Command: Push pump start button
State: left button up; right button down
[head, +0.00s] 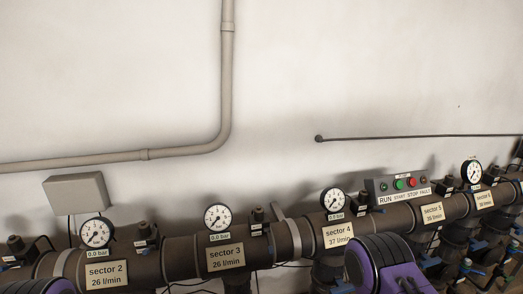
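The pump control box (376,192) is a small grey panel behind the pipe, right of centre in the head view. It carries a green button (399,184) and a red button (412,182) side by side. A small light or knob sits at each end of the row. The white label strip (404,195) below reads RUN, START, STOP, FAULT, with START roughly under the green button. Neither gripper shows in the head view. Purple and black parts at the bottom edge look like my arm links, and no fingertips are visible there.
A thick dark manifold pipe (180,260) runs across the front with sector plates and gauges. A gauge (333,200) stands left of the control box and another gauge (471,171) right of it. A grey box (77,193) and conduit (227,80) are on the wall. The upper wall is otherwise mostly clear.

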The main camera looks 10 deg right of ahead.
aim_at(399, 184)
jog(key=z, duration=1.4)
